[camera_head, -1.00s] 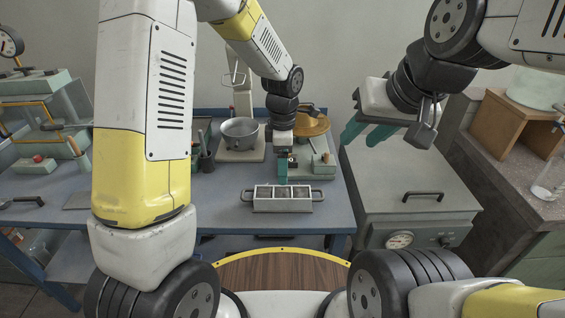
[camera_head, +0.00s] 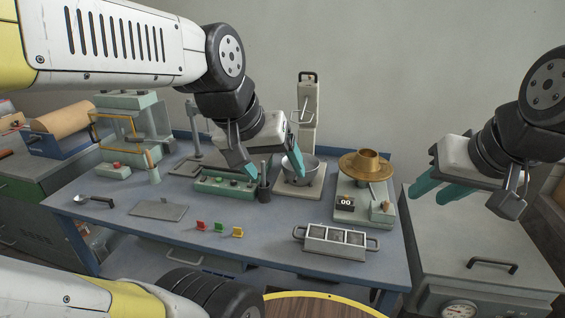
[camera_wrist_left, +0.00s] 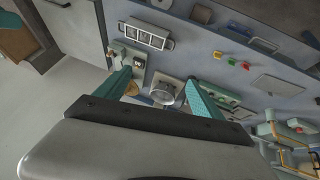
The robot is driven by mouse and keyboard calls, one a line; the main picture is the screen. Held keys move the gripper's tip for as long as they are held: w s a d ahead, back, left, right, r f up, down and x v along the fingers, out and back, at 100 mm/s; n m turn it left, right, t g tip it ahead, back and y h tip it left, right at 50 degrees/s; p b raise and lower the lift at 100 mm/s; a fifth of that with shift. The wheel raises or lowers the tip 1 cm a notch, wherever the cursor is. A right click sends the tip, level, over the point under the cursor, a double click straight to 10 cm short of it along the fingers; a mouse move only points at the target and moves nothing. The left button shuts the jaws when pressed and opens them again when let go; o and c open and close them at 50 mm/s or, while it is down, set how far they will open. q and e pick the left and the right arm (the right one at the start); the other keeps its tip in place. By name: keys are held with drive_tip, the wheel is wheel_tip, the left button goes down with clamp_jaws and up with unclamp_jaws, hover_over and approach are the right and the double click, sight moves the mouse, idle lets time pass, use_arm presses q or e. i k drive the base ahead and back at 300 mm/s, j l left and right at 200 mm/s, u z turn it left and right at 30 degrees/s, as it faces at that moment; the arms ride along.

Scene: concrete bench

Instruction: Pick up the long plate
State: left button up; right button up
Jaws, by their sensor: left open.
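A flat grey plate (camera_head: 158,209), which I take to be the long plate, lies on the left front part of the blue bench. It also shows at the right of the left wrist view (camera_wrist_left: 283,86). My left gripper (camera_head: 275,172) is open and empty above the back middle of the bench, right of the plate and apart from it. Its two teal fingers are spread in the left wrist view (camera_wrist_left: 160,92). My right gripper (camera_head: 440,190) hangs at the right above the grey cabinet, its fingers apart and empty.
Red, green and yellow small pieces (camera_head: 219,229) lie right of the plate. A grey metal mould with handles (camera_head: 336,251) is at the bench front. A metal bowl (camera_head: 300,172), a green block (camera_head: 228,186) and a brass-topped device (camera_head: 365,205) stand behind. A ladle-like tool (camera_head: 95,200) lies at left.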

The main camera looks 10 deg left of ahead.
sight(164, 210)
drive_tip(key=u, duration=1.65)
drive_tip(key=i+j+z, duration=0.2)
drive_tip(key=i+j, duration=0.2)
drive_tip(key=j, duration=0.25)
drive_tip(key=i+j+z, duration=0.1)
drive_tip(key=j, duration=0.25)
drive_tip(key=i+j+z, duration=0.1)
drive_tip(key=i+j, duration=0.2)
drive_tip(key=i+j+z, duration=0.1)
drive_tip(key=j, duration=0.35)
